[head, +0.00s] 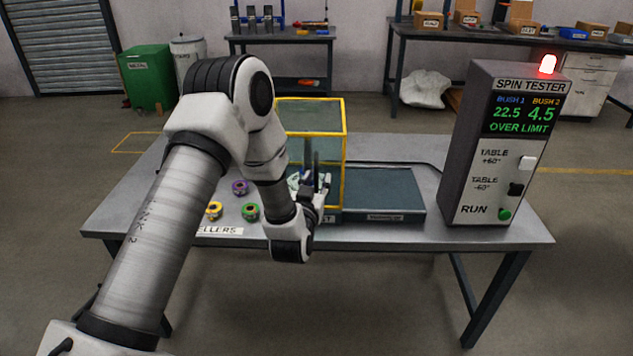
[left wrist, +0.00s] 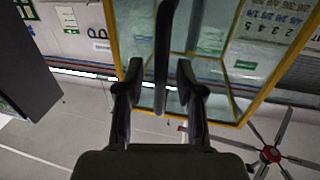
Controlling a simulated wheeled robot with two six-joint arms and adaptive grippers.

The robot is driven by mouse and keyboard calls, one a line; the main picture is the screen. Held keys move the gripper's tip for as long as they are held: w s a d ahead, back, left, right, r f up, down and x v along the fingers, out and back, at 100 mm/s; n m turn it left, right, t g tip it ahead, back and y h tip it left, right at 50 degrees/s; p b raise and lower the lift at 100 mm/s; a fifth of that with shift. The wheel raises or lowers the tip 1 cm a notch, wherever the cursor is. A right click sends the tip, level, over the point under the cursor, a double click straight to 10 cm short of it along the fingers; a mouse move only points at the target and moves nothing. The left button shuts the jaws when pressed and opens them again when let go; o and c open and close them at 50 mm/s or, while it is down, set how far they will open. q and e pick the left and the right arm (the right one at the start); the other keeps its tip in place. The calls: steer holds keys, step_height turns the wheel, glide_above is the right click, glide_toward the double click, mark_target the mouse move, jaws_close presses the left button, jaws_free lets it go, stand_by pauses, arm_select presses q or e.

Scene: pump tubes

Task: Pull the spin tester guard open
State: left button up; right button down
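The spin tester guard (head: 344,155) is a clear box with a yellow frame on the table, left of the control box. Its yellow frame also shows in the left wrist view (left wrist: 114,40). A dark upright handle (left wrist: 163,50) runs between my left fingers. My left gripper (head: 320,186) is at the guard's front, partly hidden by my own wrist. In the left wrist view my left gripper (left wrist: 158,75) is open, with one finger on each side of the handle and small gaps visible. My right gripper is not in view.
The grey spin tester control box (head: 471,150) stands at the right, with a red lamp lit and its screen reading OVER LIMIT. A dark flat-topped unit (head: 385,187) lies right of the guard. Purple (head: 240,187), green (head: 250,211) and yellow (head: 215,210) impellers lie left.

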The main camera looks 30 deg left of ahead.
arm_select(q)
jaws_close()
